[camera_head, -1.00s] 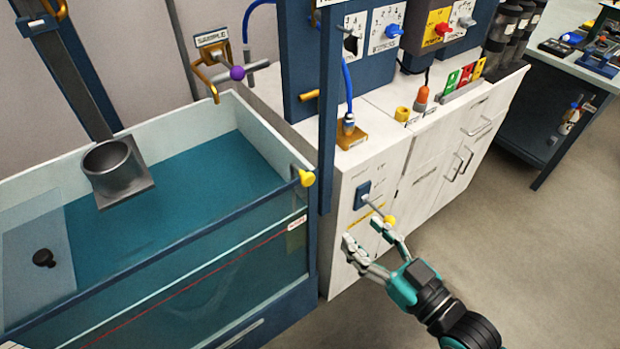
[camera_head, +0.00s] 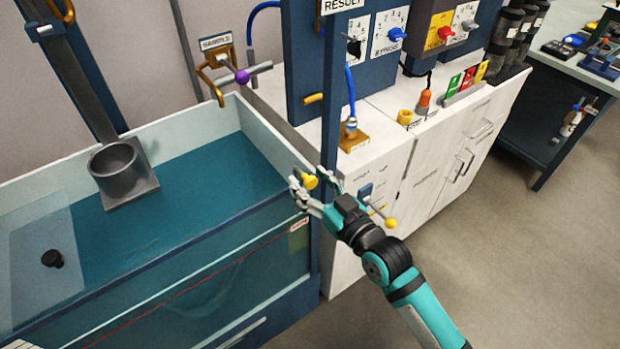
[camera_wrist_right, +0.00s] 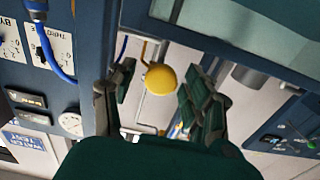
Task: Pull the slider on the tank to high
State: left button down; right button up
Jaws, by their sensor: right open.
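The tank (camera_head: 190,262) is a glass-walled box of teal water on the left in the head view. A yellow knob (camera_head: 308,182), which looks like the slider's handle, sits at its near right corner. My right gripper (camera_head: 312,186) is open at this knob, with its fingers around it in the head view. In the right wrist view the yellow knob (camera_wrist_right: 160,79) shows between the two open fingers (camera_wrist_right: 150,105). I cannot tell whether a finger touches it. My left gripper is out of view.
A blue post (camera_head: 331,100) stands just right of the knob. A lever with a yellow ball (camera_head: 390,223) sticks out from the white cabinet (camera_head: 425,175), close to my right forearm. A grey cup holder (camera_head: 118,168) hangs over the tank. The floor at right is clear.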

jog(key=shift+w+a, duration=0.2)
jog(key=c, duration=1.1)
grip_shut()
jog(key=shift+w+f, duration=0.1)
